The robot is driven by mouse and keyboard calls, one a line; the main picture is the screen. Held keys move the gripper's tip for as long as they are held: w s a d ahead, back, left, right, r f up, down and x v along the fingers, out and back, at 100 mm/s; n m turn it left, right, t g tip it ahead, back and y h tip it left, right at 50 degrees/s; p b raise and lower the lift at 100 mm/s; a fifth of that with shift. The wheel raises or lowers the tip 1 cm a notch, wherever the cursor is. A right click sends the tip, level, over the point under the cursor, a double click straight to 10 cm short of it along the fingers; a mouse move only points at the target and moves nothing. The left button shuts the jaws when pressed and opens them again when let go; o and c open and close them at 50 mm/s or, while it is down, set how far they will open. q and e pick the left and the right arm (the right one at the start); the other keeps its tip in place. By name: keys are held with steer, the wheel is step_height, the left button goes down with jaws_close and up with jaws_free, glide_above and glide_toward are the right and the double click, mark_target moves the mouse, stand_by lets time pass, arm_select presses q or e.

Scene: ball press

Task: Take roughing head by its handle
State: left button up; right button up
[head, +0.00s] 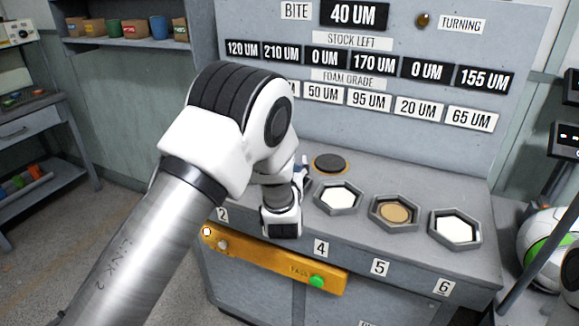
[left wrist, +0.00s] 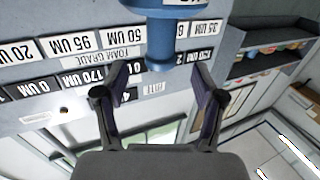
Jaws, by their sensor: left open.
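In the left wrist view a blue round piece (left wrist: 160,38) with a narrower stem hangs at the top centre. It looks like the roughing head and its handle, but I cannot be sure. My left gripper (left wrist: 158,76) is open, with its two dark fingers spread to either side just short of the stem's end. Nothing is gripped. My right gripper is in neither view.
The bench holds hexagonal trays with white (head: 338,197), tan (head: 394,212) and white (head: 456,229) discs. A dark disc (head: 329,162) lies behind them. A signboard (head: 400,60) rises at the back. A yellow bar (head: 270,262) with a green button runs along the front.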

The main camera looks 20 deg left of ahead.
arm_select(q)
steer(key=p+x, duration=0.1)
steer(key=x, duration=0.4)
steer(key=shift+w+a+f, duration=0.15)
steer(key=shift+w+f, duration=0.05)
steer(key=shift+s+r, duration=0.15)
steer(key=shift+r, duration=0.1)
steer(key=c, duration=0.3)
jaws_close()
steer(key=shift+r, duration=0.15)
